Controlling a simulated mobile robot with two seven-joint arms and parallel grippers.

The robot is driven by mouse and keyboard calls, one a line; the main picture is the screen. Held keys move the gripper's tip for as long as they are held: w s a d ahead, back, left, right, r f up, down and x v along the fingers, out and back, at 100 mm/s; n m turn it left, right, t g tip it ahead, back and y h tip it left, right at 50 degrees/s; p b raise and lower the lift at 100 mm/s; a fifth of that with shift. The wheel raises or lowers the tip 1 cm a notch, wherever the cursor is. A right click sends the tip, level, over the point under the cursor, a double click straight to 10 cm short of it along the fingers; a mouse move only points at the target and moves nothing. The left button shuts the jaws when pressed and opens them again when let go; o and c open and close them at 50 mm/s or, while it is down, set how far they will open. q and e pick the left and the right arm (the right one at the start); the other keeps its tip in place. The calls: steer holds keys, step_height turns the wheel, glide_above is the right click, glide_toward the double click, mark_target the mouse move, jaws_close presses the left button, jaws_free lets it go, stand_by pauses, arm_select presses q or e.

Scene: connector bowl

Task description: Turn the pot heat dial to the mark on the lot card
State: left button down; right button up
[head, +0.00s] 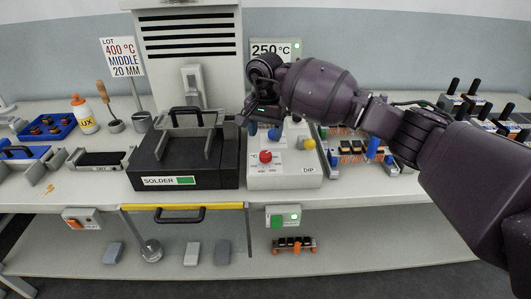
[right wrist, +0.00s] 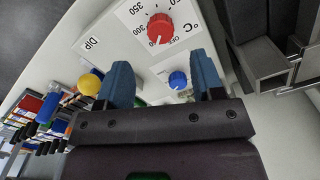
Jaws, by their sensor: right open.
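The red heat dial (head: 265,156) sits on top of the white DIP control box (head: 300,178). The dial also shows in the right wrist view (right wrist: 160,28), with 300 and 350 printed beside it; its exact setting is hard to read. The lot card (head: 122,57) reads 400 °C, MIDDLE, 20 MM. A display (head: 272,50) behind my arm reads 250 °C. My right gripper (head: 263,130) is open and empty above the box, behind the dial in the head view. In the right wrist view the dial lies beyond the blue fingertips (right wrist: 162,78), not between them. My left gripper is out of view.
A blue knob (right wrist: 178,80) and a yellow knob (head: 309,144) are close to the dial. The black solder pot (head: 170,163) with its handled holder stands left of the box. A rack of boards (head: 350,148) stands to the right.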

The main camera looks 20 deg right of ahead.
mark_target(265, 153)
step_height(265, 153, down, 7)
steer(key=shift+r, duration=0.15)
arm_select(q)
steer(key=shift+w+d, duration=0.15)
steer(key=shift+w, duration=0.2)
arm_select(e)
steer(key=shift+f, duration=0.5)
steer(key=shift+c, duration=0.2)
steer(key=c, duration=0.7)
steer(key=shift+c, duration=0.9)
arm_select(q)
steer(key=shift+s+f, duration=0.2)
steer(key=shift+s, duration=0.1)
